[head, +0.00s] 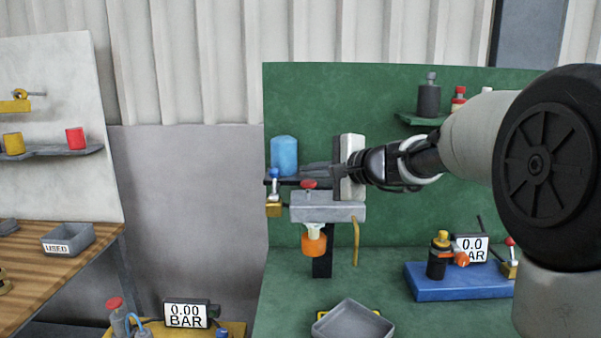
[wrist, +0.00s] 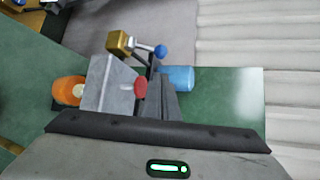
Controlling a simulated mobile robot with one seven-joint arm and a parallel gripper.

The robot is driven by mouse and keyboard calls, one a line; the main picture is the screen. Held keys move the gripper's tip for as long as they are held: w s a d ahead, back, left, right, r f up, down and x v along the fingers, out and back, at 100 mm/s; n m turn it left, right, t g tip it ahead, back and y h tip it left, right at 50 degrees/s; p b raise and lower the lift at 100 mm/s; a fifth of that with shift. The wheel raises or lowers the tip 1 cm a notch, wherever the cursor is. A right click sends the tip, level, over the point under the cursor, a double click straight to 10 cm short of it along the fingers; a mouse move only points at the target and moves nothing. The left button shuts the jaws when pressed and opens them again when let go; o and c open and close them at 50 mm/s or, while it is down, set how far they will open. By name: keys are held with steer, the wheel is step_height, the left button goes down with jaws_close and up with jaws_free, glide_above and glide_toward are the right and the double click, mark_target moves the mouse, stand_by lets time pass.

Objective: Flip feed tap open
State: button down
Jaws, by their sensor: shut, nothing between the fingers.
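A brass tap (head: 274,210) with a blue-knobbed lever (head: 274,174) sits at the left end of a grey block (head: 328,207) on the green panel. In the head view the lever points up. In the wrist view the brass tap (wrist: 120,43) and blue knob (wrist: 160,51) show beyond the fingers. My gripper (head: 306,172) is shut and empty, just above the block and right of the lever, apparently apart from it. In the wrist view its fingers (wrist: 158,98) lie beside the block's red button (wrist: 140,88). No label shows which tap is the feed tap.
A blue cylinder (head: 284,153) stands close behind the fingers. An orange-bottomed cup (head: 313,243) hangs under the block. A second brass tap (head: 509,268) with a red knob sits on a blue base at right. A grey tray (head: 352,322) lies below.

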mark_target(275, 180)
steer(key=x, duration=0.9)
steer(key=shift+p, duration=0.3)
steer(key=shift+f+b, duration=0.15)
steer(key=shift+b, duration=0.35)
